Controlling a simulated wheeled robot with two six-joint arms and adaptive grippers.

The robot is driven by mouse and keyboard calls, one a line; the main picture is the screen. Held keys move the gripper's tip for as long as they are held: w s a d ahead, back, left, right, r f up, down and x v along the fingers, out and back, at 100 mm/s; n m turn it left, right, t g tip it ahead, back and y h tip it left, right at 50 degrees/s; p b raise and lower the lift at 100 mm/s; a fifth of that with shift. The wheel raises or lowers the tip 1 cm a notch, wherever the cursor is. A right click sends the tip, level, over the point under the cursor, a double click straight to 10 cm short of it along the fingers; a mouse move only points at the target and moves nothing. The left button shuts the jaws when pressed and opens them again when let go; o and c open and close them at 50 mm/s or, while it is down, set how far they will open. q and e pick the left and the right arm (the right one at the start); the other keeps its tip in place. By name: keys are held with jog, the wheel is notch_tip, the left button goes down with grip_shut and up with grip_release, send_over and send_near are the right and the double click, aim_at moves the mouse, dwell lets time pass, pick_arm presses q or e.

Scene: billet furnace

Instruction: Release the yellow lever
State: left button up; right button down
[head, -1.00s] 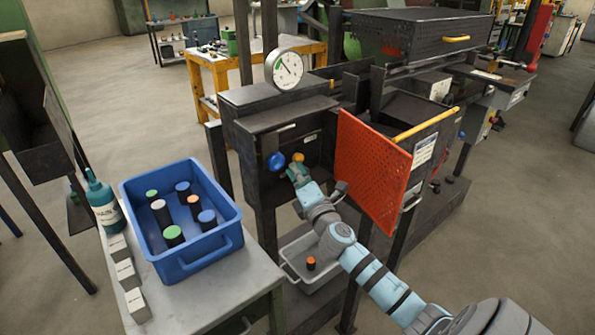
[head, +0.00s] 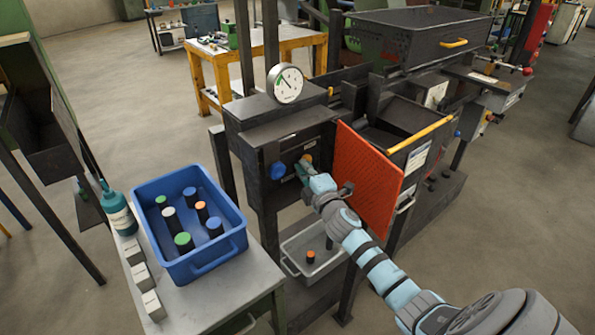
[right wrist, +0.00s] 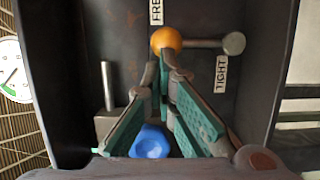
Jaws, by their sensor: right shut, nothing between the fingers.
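The yellow lever's ball knob (head: 308,158) is on the furnace front panel, to the right of the blue knob (head: 277,171). In the right wrist view the yellow knob (right wrist: 166,40) sits just below the FREE label (right wrist: 156,12), with its rod running right to a grey pivot. The TIGHT label (right wrist: 220,75) is below the rod. My right gripper (head: 303,170) is shut and empty. Its fingertips (right wrist: 166,66) are against or very close to the knob's lower side in that view; I cannot tell if they touch. My left gripper is not in view.
The blue knob (right wrist: 150,142) lies partly behind my fingers. An open orange mesh door (head: 369,185) stands right of my forearm. Below is a grey bin (head: 290,262) with a small cylinder. A blue crate (head: 205,262) of cylinders is at left. A pressure gauge (head: 287,83) is above.

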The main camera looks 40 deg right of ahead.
jog(key=shift+d+r+m+g+p, duration=0.3)
jog(key=shift+d+m+p, duration=0.35)
jog(key=shift+m, duration=0.15)
jog(key=shift+d, duration=0.3)
jog(key=shift+w+d+p, duration=0.1)
jog(key=shift+d+p, duration=0.05)
jog(key=shift+p, duration=0.15)
jog(key=a+p+v, duration=0.1)
jog(key=a+v, duration=0.1)
jog(key=v, duration=1.1)
jog(key=shift+w+a+r, duration=0.2)
jog(key=shift+w, duration=0.2)
